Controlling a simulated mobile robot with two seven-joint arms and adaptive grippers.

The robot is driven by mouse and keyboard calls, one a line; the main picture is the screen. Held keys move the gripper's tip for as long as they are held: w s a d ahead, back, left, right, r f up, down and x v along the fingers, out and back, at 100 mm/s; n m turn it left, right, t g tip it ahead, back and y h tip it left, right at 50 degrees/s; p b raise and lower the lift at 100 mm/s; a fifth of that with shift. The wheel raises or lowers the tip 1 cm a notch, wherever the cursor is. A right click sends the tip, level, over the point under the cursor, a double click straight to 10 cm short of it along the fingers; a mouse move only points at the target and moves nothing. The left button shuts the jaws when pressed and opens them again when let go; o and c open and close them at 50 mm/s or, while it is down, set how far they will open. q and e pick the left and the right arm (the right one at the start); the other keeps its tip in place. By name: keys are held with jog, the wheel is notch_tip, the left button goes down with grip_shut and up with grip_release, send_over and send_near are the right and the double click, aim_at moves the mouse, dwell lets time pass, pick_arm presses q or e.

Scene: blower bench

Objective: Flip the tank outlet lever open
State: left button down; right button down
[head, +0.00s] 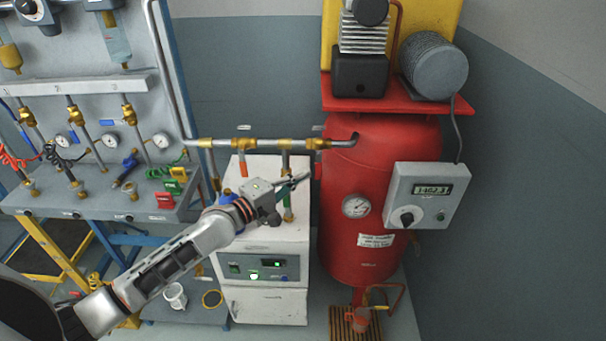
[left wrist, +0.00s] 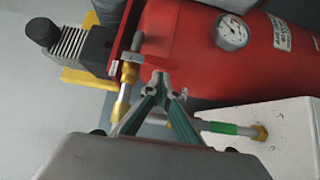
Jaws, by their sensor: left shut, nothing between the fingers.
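The red tank (head: 365,215) stands right of centre, and also fills the top right of the left wrist view (left wrist: 200,50). A pipe leaves its upper left side through a brass valve (head: 318,143). My left gripper (head: 303,180) is shut and empty, below the valve and close to the tank's left side. It looks apart from the valve. My right gripper is not in view.
A second brass valve with a hanging orange-red lever (head: 243,166) is on the same pipe. A vertical pipe with a green part (head: 288,205) stands behind my gripper, over the white dryer cabinet (head: 265,300). A grey control box (head: 428,195) is on the tank's right.

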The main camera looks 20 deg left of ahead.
pick_arm(q)
jog(key=shift+w+d, duration=0.15)
jog(key=shift+d, duration=0.15)
jog(key=shift+f, duration=0.1)
